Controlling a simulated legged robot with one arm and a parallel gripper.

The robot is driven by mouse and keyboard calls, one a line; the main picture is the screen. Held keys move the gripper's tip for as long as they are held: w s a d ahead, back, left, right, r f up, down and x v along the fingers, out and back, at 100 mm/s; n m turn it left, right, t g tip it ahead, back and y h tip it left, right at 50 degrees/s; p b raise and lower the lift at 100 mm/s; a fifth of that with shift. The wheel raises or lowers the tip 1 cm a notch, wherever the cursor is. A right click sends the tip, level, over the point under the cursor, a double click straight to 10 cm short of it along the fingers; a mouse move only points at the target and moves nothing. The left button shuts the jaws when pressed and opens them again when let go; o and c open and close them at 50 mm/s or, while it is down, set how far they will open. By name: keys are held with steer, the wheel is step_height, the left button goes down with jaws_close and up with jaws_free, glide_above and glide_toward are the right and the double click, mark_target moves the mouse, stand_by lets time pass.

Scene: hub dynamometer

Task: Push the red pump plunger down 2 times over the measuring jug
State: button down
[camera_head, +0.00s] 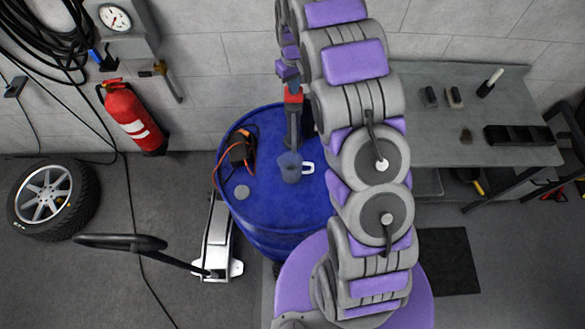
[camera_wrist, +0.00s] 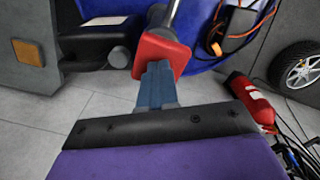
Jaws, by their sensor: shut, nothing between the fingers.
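The red pump plunger (camera_head: 293,96) tops a dark pump on the blue drum (camera_head: 262,213). The measuring jug (camera_head: 289,168), see-through with a white handle, stands on the drum lid in front of the pump. My gripper (camera_head: 291,86) is shut and empty, directly above the plunger. In the wrist view the closed fingertips of my gripper (camera_wrist: 157,68) overlap the red plunger head (camera_wrist: 172,50), and a metal rod (camera_wrist: 171,11) runs on beyond it. I cannot tell whether the fingertips touch it. The jug is not visible in the wrist view.
A black device with orange cables (camera_head: 240,148) and a grey disc (camera_head: 242,192) lie on the drum lid. A grey workbench (camera_head: 430,148) stands at right. A wheel (camera_head: 50,198) lies on the floor at left.

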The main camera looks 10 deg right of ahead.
steer(key=shift+r, duration=2.05)
steer(key=shift+f, duration=0.25)
steer(key=shift+f+b, duration=0.9)
steer(key=shift+f, duration=2.35)
steer(key=shift+r, duration=3.5)
